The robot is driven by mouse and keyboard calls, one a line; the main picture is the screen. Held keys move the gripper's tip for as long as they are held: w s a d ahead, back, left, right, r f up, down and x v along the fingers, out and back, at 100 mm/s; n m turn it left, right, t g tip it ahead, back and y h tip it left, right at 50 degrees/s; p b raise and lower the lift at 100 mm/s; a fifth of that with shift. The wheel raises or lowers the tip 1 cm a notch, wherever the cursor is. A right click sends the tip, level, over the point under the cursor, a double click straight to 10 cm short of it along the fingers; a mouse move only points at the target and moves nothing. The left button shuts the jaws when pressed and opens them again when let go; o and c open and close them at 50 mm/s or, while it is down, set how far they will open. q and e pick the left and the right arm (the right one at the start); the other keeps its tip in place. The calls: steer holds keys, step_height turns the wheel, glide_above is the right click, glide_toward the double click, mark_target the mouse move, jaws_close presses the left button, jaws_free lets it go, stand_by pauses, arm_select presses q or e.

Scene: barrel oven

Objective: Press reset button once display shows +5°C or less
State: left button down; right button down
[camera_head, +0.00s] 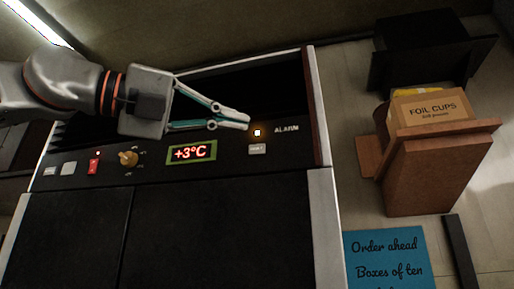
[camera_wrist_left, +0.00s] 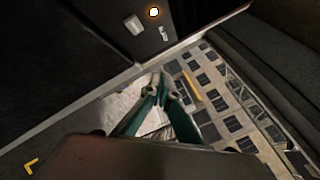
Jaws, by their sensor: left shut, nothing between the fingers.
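The display (camera_head: 192,152) on the dark oven panel reads +3°C in red. In the left wrist view, the shut fingertips (camera_wrist_left: 160,80) show below the panel's edge, with the pale button (camera_wrist_left: 134,24) and lit lamp (camera_wrist_left: 153,12) farther up. I cannot tell the tips' exact distance from the panel. My right gripper is not in view.
Left of the display are a brass knob (camera_head: 128,158), a red switch (camera_head: 94,166) and a pale button (camera_head: 69,169). A foil cups box (camera_head: 432,108) sits in a brown holder (camera_head: 430,165) at the right. A blue note (camera_head: 385,262) lies below it.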

mark_target(257, 149)
arm_select(q)
steer(key=shift+w+d+p, duration=0.45)
steer(key=shift+w+p, duration=0.35)
steer(key=shift+w, duration=0.55)
steer(key=shift+w+d+p, duration=0.4)
steer(key=shift+w+p, duration=0.45)
steer(key=shift+w, duration=0.5)
steer(key=shift+w+d+p, duration=0.45)
steer(key=shift+w+p, duration=0.35)
steer(key=shift+w, duration=0.55)
steer(key=shift+w, duration=0.1)
steer(key=shift+w+d, duration=0.15)
steer(key=shift+w, duration=0.15)
